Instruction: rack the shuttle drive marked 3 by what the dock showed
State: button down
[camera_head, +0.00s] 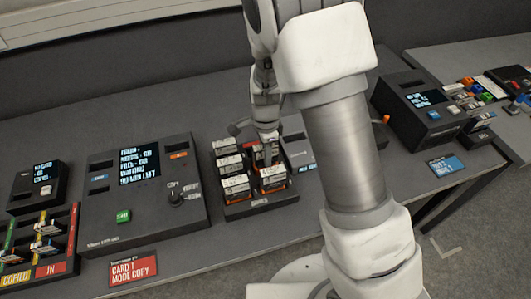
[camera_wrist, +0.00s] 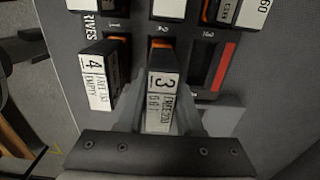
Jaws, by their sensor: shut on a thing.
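The shuttle drive marked 3 (camera_wrist: 163,88), black with a white label, is between the fingers of my gripper (camera_wrist: 158,118) in the wrist view. My gripper is shut on it. The drive lines up with the slot numbered 2 of the drive rack (camera_wrist: 238,95); I cannot tell how deep it sits. A drive marked 4 (camera_wrist: 98,75) stands at the slot numbered 1. The slot numbered 3 shows a red strip and no drive. In the head view, my gripper (camera_head: 268,153) is down at the rack (camera_head: 262,205). The dock (camera_head: 140,205) has a lit screen, only partly readable.
A red card (camera_head: 133,270) reading "CARD 1 MODE COPY" lies in front of the dock. A COPIED/IN tray (camera_head: 72,240) and a small screen unit (camera_head: 38,187) stand left. Another screen unit (camera_head: 420,110) and a blue card (camera_head: 447,165) are right. My arm hides part of the bench.

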jog(key=shift+f+b, duration=0.55)
jog(key=shift+f, duration=0.45)
dwell(0.4)
jog(key=shift+c, duration=0.8)
grip_release()
jog(key=shift+r, duration=0.1)
jog(key=shift+r+p, duration=3.15)
jog(key=shift+r, duration=0.5)
